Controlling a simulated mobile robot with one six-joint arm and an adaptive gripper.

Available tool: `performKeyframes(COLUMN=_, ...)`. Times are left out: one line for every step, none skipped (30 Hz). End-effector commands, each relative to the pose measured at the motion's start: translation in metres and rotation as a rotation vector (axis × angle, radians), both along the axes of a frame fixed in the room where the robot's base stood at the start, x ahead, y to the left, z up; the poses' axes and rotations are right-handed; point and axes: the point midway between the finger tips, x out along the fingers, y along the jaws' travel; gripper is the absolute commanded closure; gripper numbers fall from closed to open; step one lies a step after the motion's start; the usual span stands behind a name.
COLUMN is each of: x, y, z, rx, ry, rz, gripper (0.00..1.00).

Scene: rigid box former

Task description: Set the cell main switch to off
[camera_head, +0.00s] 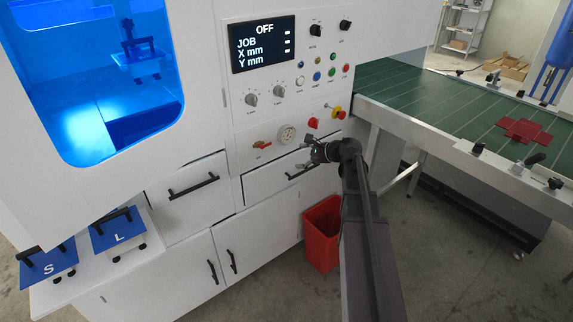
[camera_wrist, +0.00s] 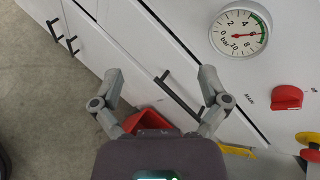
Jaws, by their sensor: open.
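The main switch is a red rotary knob (camera_head: 312,123) on the white machine's front panel, right of the round gauge. In the wrist view the red knob (camera_wrist: 287,97) is at the right, with a "MAIN" label beside it; a second small label is too blurred to read. I cannot tell its setting for sure. My gripper (camera_head: 308,150) is in front of the panel, below the knob and apart from it. In the wrist view my gripper (camera_wrist: 160,75) has its fingers spread with nothing between them, over the drawer front.
The gauge (camera_head: 287,133) and a red-and-yellow button (camera_head: 337,113) flank the knob. A red-handled lever (camera_head: 262,144) is left of the gauge. The display (camera_head: 264,43) reads "OFF" at its top. A drawer handle (camera_wrist: 178,97) sticks out below. A red bin (camera_head: 321,235) stands on the floor.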

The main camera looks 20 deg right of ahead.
Motion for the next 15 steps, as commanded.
performKeyframes(x=-0.005, y=0.008, z=0.004, rx=-0.029, ry=-0.002, rz=0.024, gripper=0.05)
performKeyframes(x=-0.007, y=0.012, z=0.004, rx=-0.049, ry=-0.004, rz=0.039, gripper=0.05)
performKeyframes(x=-0.01, y=0.017, z=0.004, rx=-0.076, ry=-0.007, rz=0.06, gripper=0.05)
performKeyframes(x=-0.012, y=0.02, z=0.004, rx=-0.095, ry=-0.008, rz=0.075, gripper=0.05)
performKeyframes(x=-0.015, y=0.023, z=0.004, rx=-0.115, ry=-0.01, rz=0.092, gripper=0.05)
performKeyframes(x=-0.018, y=0.028, z=0.004, rx=-0.14, ry=-0.012, rz=0.113, gripper=0.05)
performKeyframes(x=-0.02, y=0.032, z=0.004, rx=-0.16, ry=-0.015, rz=0.13, gripper=0.05)
performKeyframes(x=-0.022, y=0.035, z=0.004, rx=-0.179, ry=-0.016, rz=0.145, gripper=0.05)
performKeyframes(x=-0.025, y=0.039, z=0.004, rx=-0.205, ry=-0.019, rz=0.167, gripper=0.05)
performKeyframes(x=-0.028, y=0.042, z=0.004, rx=-0.222, ry=-0.021, rz=0.183, gripper=0.05)
performKeyframes(x=-0.03, y=0.045, z=0.004, rx=-0.242, ry=-0.023, rz=0.2, gripper=0.05)
performKeyframes(x=-0.034, y=0.049, z=0.004, rx=-0.264, ry=-0.025, rz=0.221, gripper=0.05)
performKeyframes(x=-0.036, y=0.052, z=0.004, rx=-0.282, ry=-0.027, rz=0.236, gripper=0.05)
performKeyframes(x=-0.038, y=0.055, z=0.004, rx=-0.298, ry=-0.028, rz=0.25, gripper=0.05)
performKeyframes(x=-0.04, y=0.058, z=0.004, rx=-0.316, ry=-0.031, rz=0.268, gripper=0.05)
